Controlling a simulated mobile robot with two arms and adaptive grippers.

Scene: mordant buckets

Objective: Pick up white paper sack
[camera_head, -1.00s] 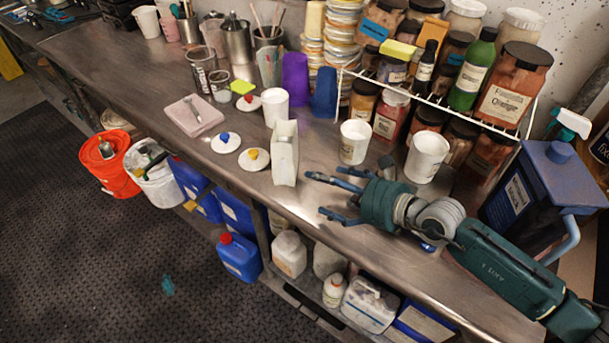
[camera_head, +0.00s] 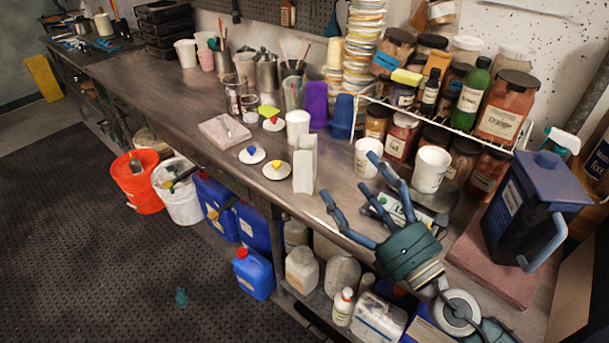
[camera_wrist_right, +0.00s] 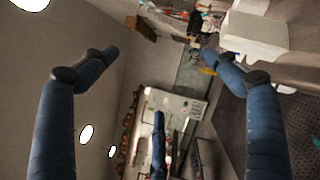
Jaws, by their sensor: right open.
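The white paper sack (camera_head: 304,168) stands upright near the front edge of the metal bench, in the middle of the head view. A pale block shape at the upper right of the right wrist view (camera_wrist_right: 255,34) looks like the same sack. My right gripper (camera_head: 350,179) has its blue fingers spread wide and empty, to the right of the sack and apart from it. In the wrist view the fingers (camera_wrist_right: 156,70) hold nothing between them. My left gripper is not in view.
White lids with coloured knobs (camera_head: 252,154) and a pink slab (camera_head: 224,131) lie left of the sack. White cups (camera_head: 367,157) and a wire rack of jars (camera_head: 450,125) stand behind my right gripper. A dark blue jug (camera_head: 530,205) is at the right.

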